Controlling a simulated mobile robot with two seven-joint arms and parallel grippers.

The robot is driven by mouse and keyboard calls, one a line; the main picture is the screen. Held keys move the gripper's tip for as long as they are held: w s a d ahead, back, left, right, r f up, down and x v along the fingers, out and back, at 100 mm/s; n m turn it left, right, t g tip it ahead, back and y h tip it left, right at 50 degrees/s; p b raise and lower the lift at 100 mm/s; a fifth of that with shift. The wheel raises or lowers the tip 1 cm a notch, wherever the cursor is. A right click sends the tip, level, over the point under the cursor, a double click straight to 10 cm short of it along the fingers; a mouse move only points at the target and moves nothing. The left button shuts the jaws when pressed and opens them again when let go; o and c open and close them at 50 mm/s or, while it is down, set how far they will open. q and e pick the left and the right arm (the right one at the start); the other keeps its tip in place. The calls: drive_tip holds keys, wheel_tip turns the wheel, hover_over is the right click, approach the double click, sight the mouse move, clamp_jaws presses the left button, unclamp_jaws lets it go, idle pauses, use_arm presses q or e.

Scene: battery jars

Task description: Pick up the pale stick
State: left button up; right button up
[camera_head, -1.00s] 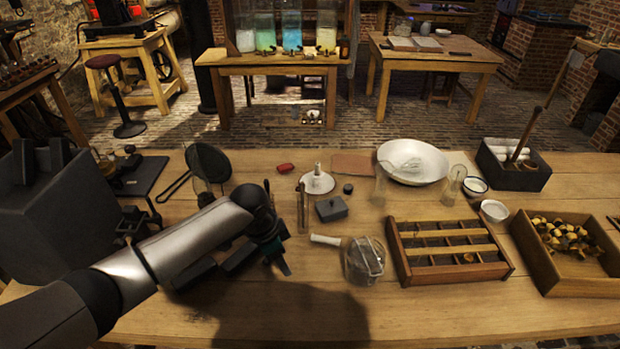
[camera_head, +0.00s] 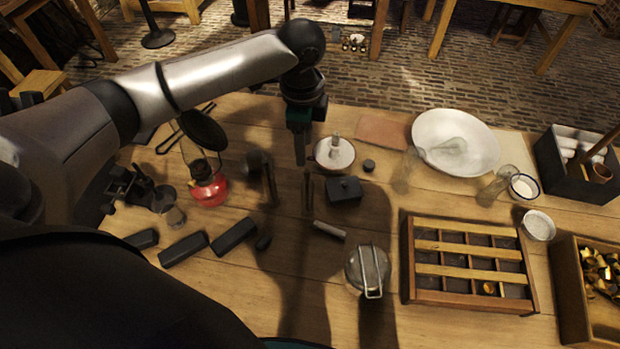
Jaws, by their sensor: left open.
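A short pale stick (camera_head: 329,231) lies on the wooden table, left of and a little beyond the glass jar with the wire bail (camera_head: 367,270). My left gripper (camera_head: 300,158) points down above the table, beyond the stick and slightly left of it in the picture. It is open, and nothing shows between its fingers, which appear nearly edge-on. It is apart from the stick. My right gripper is not in view.
A dark lidded box (camera_head: 344,190) and a white dish with a knob (camera_head: 334,153) stand near the gripper. Dark blocks (camera_head: 184,249) and a red lantern (camera_head: 209,188) lie left. A wooden compartment tray (camera_head: 408,260) and white bowl (camera_head: 470,130) are right.

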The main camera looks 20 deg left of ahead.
sight(307, 170)
use_arm(q)
drive_tip(key=shift+w+d+f+b, duration=0.1)
drive_tip(key=shift+w+f+b, duration=0.05)
drive_tip(key=shift+f, duration=1.95)
drive_tip(key=shift+w+a+f+b, duration=0.1)
drive_tip(key=shift+f+b, duration=0.05)
drive_tip(key=shift+f, duration=1.9)
drive_tip(key=shift+w+d+f+b, duration=0.1)
drive_tip(key=shift+w+f+b, duration=0.05)
drive_tip(key=shift+f, duration=1.95)
clamp_jaws()
